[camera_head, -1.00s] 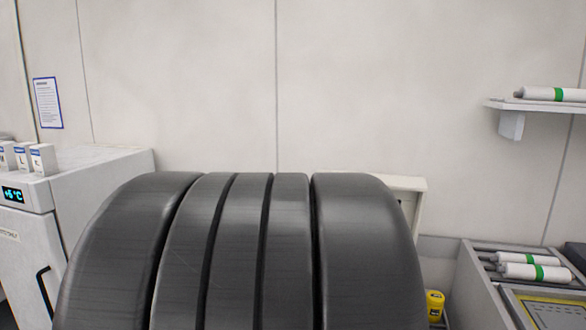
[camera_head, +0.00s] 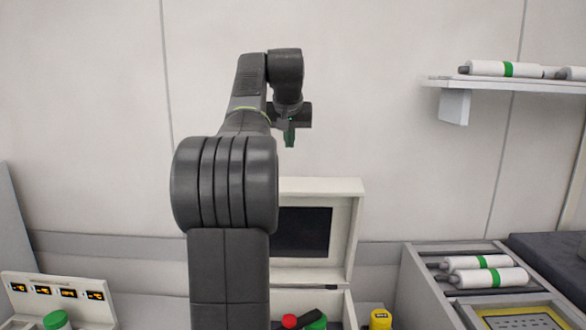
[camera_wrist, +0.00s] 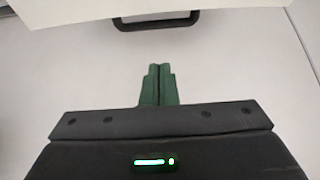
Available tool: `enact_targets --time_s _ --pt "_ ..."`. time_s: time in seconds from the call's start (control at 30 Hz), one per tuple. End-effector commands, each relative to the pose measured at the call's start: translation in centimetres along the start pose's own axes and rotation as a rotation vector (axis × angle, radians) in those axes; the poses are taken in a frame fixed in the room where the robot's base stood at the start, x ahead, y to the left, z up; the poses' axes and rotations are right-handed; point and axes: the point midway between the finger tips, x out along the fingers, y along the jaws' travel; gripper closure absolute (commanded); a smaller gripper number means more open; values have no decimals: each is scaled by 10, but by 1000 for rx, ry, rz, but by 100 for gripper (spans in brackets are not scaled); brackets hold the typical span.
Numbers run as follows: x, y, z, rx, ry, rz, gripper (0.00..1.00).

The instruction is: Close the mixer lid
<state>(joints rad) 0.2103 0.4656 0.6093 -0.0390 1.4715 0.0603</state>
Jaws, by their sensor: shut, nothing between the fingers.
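The mixer lid (camera_head: 348,190) is a pale framed panel with a dark inset, standing raised behind the mixer body (camera_head: 347,312). My arm hides its left side. My gripper (camera_head: 289,141) is above the lid's top edge in the head view, with its green fingers pointing down. In the wrist view the green fingers (camera_wrist: 160,68) are together and empty. A pale panel edge with a black handle (camera_wrist: 155,22) shows beyond the fingertips, apart from them; it looks like part of the lid.
A red-capped item (camera_head: 289,321), a green-capped item (camera_head: 316,322) and a yellow container (camera_head: 380,319) are low in front. A tray with white cylinders (camera_head: 487,277) is at right. A wall shelf (camera_head: 505,84) is above it. A label stand (camera_head: 58,293) is at left.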

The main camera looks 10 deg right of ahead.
Motion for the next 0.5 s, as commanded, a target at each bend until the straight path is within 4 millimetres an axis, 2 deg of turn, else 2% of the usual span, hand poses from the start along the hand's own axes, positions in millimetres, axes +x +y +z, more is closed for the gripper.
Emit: enact_targets --time_s 0.13,0.23,0.5 --pt "7 1 -2 1 0 1 100" --pt "21 1 -1 1 -1 1 100" --pt "78 1 -1 2 -4 1 100"
